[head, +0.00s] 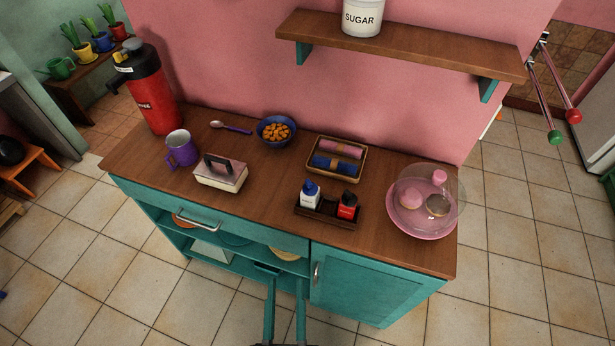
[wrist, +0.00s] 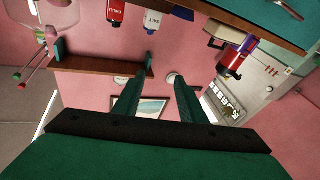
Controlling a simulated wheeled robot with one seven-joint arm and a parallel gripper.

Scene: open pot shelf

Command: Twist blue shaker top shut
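The blue-topped white shaker (head: 311,196) stands upright in a dark tray (head: 328,213) near the counter's front edge. Beside it on the right stands a red shaker (head: 347,206) with a black top. My gripper (head: 286,281) is at the bottom of the head view, in front of the teal cabinet and below the counter top, apart from the shakers. Its two teal fingers are spread, with nothing between them. In the wrist view, my open gripper (wrist: 160,80) shows with the white shaker (wrist: 152,20) and red shaker (wrist: 116,12) upside down at the top edge. How tightly the blue top sits cannot be told.
Left on the counter (head: 265,200) are a purple mug (head: 181,150), a butter dish (head: 221,177) and a red dispenser (head: 150,95). A basket (head: 312,160) stands behind the shakers. A domed pink plate (head: 420,224) is at right. A shelf (head: 410,48) overhangs the back.

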